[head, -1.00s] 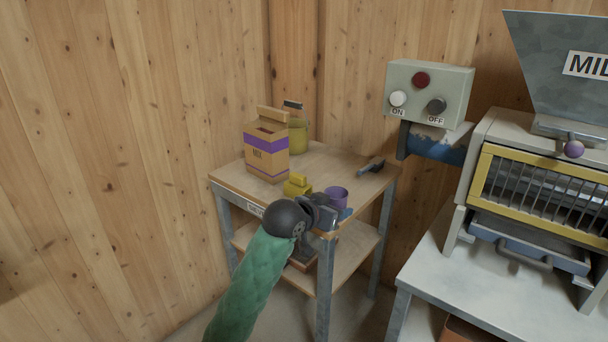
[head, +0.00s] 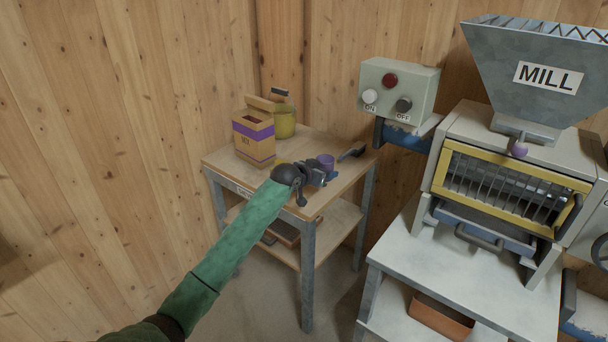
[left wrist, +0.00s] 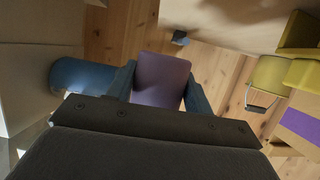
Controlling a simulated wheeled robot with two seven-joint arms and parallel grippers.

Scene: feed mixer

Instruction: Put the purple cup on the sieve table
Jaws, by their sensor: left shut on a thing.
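The purple cup (head: 326,160) is small and shows just past my left gripper (head: 319,174), over the right part of a wooden-topped table (head: 222,162). In the left wrist view the cup (left wrist: 160,79) sits between the two blue fingers of my left gripper (left wrist: 160,92), which is shut on it. I cannot tell whether the cup's base touches the tabletop. The table has a label on its front edge, too small to read. I cannot make out which table is the sieve table. My right gripper is not in view.
A MIX bag (head: 254,140), a yellow-green pot (head: 284,121) and a dark-handled tool (head: 352,152) are on the wooden table. To the right, a switch box (head: 398,90) hangs on the wall and the mill (head: 510,165) stands on a grey table (head: 400,248).

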